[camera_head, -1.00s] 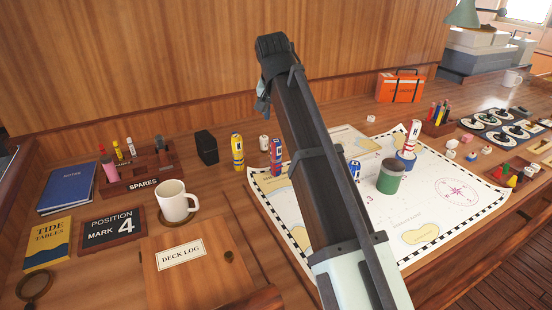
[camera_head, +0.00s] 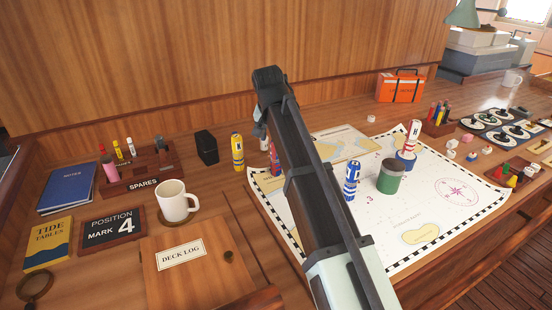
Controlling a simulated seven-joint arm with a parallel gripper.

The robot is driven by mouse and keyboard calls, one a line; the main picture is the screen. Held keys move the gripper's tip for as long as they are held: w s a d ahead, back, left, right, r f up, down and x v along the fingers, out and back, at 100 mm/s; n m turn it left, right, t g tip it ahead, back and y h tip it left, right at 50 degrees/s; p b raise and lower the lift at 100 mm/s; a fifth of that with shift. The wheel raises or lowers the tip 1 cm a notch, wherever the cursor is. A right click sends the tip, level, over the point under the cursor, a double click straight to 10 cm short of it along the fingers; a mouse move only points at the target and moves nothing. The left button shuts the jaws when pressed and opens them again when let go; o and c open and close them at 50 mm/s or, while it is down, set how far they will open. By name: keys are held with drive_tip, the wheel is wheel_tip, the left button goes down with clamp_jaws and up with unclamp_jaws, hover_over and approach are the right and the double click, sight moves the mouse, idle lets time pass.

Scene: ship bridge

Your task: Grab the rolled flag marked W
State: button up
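Several rolled flags stand on end, and their letters are too small to read surely, so I cannot tell which is marked W. A red and blue roll (camera_head: 275,160) stands at the chart's back left edge, partly hidden behind my arm. A yellow and blue roll (camera_head: 237,152) stands left of it. A blue and white roll (camera_head: 351,181) stands on the chart right of my arm. A red and white roll (camera_head: 413,136) stands in a blue base farther right. My gripper (camera_head: 259,131) is at the arm's far end, above the desk, mostly hidden by the arm; its fingers cannot be made out.
A green cylinder (camera_head: 389,177) stands on the chart (camera_head: 400,215). A black box (camera_head: 206,147), a white mug (camera_head: 176,201) and the spares rack (camera_head: 140,182) are at left. An orange case (camera_head: 399,86) stands against the back wall.

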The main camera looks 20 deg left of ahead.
sight(276, 158)
drive_tip(key=x, duration=0.5)
drive_tip(key=shift+s+a+f, duration=0.1)
drive_tip(key=shift+s, duration=0.05)
drive_tip(key=shift+c, duration=0.5)
drive_tip(key=c, duration=1)
